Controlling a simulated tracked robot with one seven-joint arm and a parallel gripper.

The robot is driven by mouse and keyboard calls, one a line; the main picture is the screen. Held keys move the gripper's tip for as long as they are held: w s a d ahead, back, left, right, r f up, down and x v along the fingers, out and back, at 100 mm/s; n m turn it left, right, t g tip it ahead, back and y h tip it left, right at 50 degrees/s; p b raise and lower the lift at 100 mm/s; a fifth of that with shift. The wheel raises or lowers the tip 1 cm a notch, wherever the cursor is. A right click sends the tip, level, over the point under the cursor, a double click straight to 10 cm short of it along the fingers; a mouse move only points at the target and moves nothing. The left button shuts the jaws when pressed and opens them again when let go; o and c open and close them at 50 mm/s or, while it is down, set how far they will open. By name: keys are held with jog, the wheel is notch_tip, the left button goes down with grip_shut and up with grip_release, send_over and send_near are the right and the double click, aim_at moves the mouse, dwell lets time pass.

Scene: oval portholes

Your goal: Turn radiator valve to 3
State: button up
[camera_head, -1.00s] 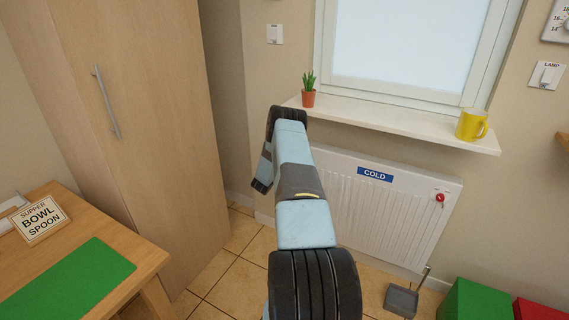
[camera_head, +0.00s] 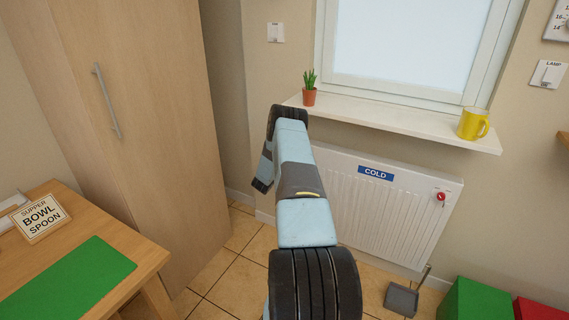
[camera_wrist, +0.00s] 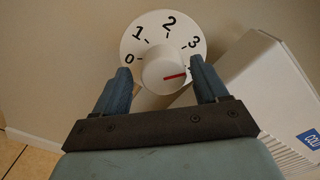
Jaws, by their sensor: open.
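The valve dial (camera_wrist: 140,50) is a white disc marked 0, 1, 2 and 3 in the wrist view. Any mark past 3 is hidden by the right finger. Its round white knob (camera_wrist: 158,70) has a red pointer (camera_wrist: 174,77) aimed right, clockwise past the 3. My gripper (camera_wrist: 160,70) is open, one finger on each side of the knob; a gap shows at the left finger, and contact at the right is unclear. In the head view the gripper and dial are hidden behind my arm. The white radiator (camera_head: 390,220) carries a blue COLD label (camera_head: 375,173).
The radiator's edge (camera_wrist: 225,85) is close to the right of the dial. A windowsill (camera_head: 400,122) with a potted plant (camera_head: 310,96) and yellow mug (camera_head: 472,125) juts out above. A red knob (camera_head: 441,197) is at the radiator's right. A tall cabinet (camera_head: 150,120) stands left.

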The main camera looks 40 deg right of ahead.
jog(key=v, duration=1.3)
jog(key=shift+a, duration=0.4)
